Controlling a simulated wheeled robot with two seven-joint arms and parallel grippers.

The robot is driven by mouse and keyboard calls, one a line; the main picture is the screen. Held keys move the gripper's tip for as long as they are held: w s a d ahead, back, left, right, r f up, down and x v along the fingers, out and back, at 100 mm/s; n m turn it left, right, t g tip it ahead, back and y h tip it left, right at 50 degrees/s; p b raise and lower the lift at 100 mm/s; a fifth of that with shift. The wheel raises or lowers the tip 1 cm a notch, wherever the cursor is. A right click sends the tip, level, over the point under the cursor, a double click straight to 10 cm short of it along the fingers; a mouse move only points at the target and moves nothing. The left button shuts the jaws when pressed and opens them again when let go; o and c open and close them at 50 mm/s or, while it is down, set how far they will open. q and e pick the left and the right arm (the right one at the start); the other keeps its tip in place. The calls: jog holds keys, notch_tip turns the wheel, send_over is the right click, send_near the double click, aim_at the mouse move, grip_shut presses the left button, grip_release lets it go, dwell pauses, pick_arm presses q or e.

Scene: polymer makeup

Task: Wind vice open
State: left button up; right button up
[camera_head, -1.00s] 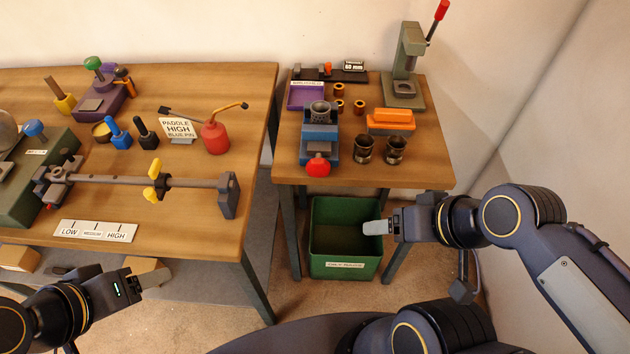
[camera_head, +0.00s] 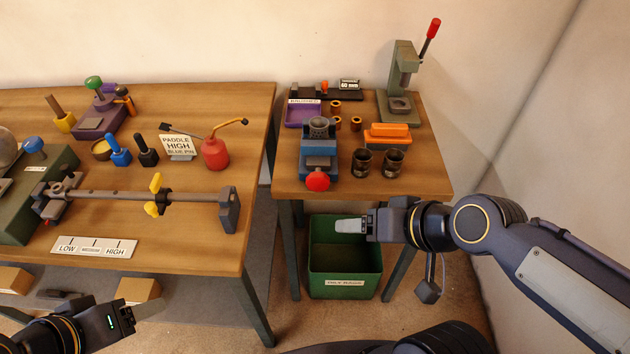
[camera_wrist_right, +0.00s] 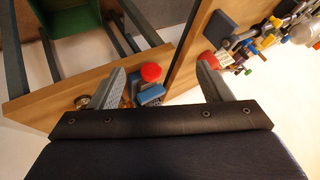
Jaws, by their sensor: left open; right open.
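My right gripper (camera_head: 350,226) is in front of that table and below the vice, over the green bin, apart from the knob. In the right wrist view its fingers (camera_wrist_right: 160,84) are spread, and the red knob (camera_wrist_right: 151,72) and blue vice body (camera_wrist_right: 150,94) show beyond and between them. My left gripper (camera_head: 148,308) is low at the left, in front of the left table, empty.
A green bin (camera_head: 345,286) stands on the floor under the right table. Two dark cups (camera_head: 393,163) and an orange block (camera_head: 388,134) sit right of the vice. A purple tray (camera_head: 304,116) and a tall press (camera_head: 402,85) are behind. The left table (camera_head: 200,255) holds several tools.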

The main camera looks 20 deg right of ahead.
jog(key=w+a+f+m+t+b, duration=0.1)
jog(key=w+a+f+t+b, duration=0.2)
jog(key=w, duration=0.5)
jog(key=m+t+h+b, duration=0.2)
jog(key=m+h+b, duration=0.1)
send_near(316, 185)
jog(key=w+a+f, duration=0.3)
jog(key=a, duration=0.1)
jog(key=t+h+b, duration=0.1)
jog(key=h, duration=0.1)
jog(key=f+t+h+b, duration=0.1)
jog(key=h, duration=0.1)
jog(key=f+t+h+b, duration=0.1)
jog(key=t, duration=0.1)
jog(key=shift+w+d+f+h, duration=0.2)
jog(key=shift+d+h, duration=0.15)
jog(key=shift+h, duration=0.05)
jog(key=shift+w+d+r+n+t+h, duration=0.15)
jog(key=shift+r+n+t+h, duration=0.15)
jog(key=shift+r+t+h, duration=0.25)
jog(key=x, duration=0.6)
jog(key=shift+w+d+f+p, duration=0.1)
jog(key=shift+w+f+p, duration=0.05)
jog(key=shift+w+p, duration=0.2)
